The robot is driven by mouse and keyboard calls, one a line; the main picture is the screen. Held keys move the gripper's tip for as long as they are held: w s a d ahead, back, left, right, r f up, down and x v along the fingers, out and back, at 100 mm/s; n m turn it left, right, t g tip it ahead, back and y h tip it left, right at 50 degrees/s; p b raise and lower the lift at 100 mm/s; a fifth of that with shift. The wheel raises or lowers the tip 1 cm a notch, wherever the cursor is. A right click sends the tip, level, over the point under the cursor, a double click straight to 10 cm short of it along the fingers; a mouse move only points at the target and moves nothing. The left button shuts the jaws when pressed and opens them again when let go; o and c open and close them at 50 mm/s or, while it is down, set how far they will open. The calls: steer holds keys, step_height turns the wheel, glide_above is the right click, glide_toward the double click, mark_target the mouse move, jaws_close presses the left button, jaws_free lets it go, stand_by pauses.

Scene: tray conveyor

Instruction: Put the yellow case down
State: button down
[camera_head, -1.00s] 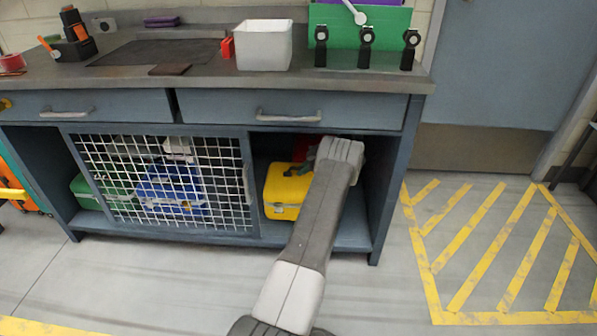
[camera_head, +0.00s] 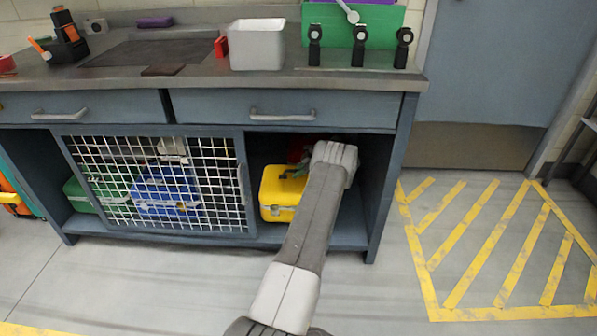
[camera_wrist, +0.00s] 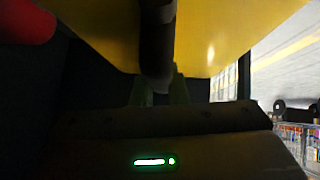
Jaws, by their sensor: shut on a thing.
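The yellow case (camera_head: 278,194) is in the open right bay of the workbench's lower shelf, just left of my arm in the head view. It also fills the top of the wrist view (camera_wrist: 225,25). My gripper (camera_wrist: 155,85) is shut on the case's dark handle (camera_wrist: 157,40).
A wire mesh door (camera_head: 160,185) covers the left bay, with a green case (camera_head: 78,194) and a blue case (camera_head: 165,195) behind it. Something red (camera_wrist: 25,20) is close by in the wrist view. The bay's right side panel (camera_head: 385,190) stands close to my arm.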

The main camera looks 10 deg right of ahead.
steer(key=c, duration=1.4)
jaws_free()
steer(key=shift+r, duration=0.1)
steer(key=shift+c, duration=0.2)
steer(key=shift+r, duration=0.45)
steer(key=p+v, duration=0.3)
steer(key=v, duration=0.4)
steer(key=shift+d+r, duration=0.2)
steer(key=shift+r, duration=0.1)
steer(key=shift+s, duration=0.1)
